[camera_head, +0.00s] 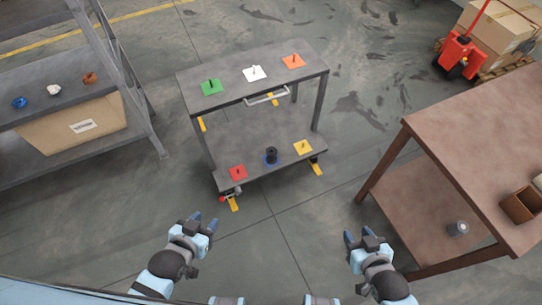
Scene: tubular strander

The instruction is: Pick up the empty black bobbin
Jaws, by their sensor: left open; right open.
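A small black bobbin (271,154) stands upright on a blue square (266,161) on the lower shelf of the grey cart (238,133). It is between a red square and a yellow square. My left gripper (204,221) is open and empty, in front of the cart and to the left of the bobbin. My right gripper (358,236) is open and empty, to the right, near the brown table. Both grippers are well apart from the bobbin.
The cart's top has green (212,87), white (254,74) and orange (293,61) squares with pegs. A shelf (60,75) with small coloured spools stands left. A brown table (470,130) stands right, with a grey spool (458,228) on its lower shelf. Floor before the cart is clear.

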